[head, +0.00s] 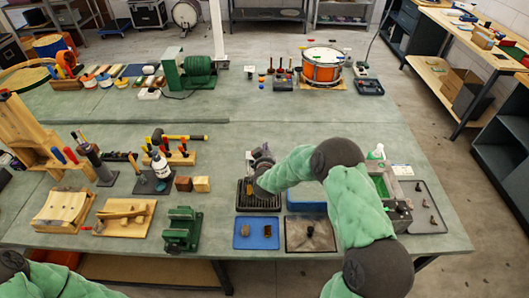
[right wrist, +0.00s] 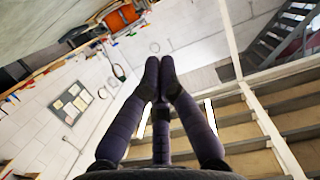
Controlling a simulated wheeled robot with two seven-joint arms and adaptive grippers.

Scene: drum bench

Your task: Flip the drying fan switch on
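A black, ribbed square unit (head: 258,203) on the near bench may be the drying fan, but I cannot be sure. A small yellowish part shows at its left side; I cannot make out a switch. My right gripper (head: 262,154) is just above and behind this unit in the head view, and my green-sleeved right arm partly hides the area. In the right wrist view, its dark fingers (right wrist: 159,70) come together at their tips with nothing visible between them. My left gripper is not in view; only a bit of my left arm shows at the lower left.
A blue tray (head: 243,242) and a dark framed tray (head: 293,244) lie in front of the unit. A green vise (head: 182,228) stands to the left with wooden blocks (head: 201,184) behind it. An orange drum (head: 322,72) stands farther back. The bench middle behind the gripper is clear.

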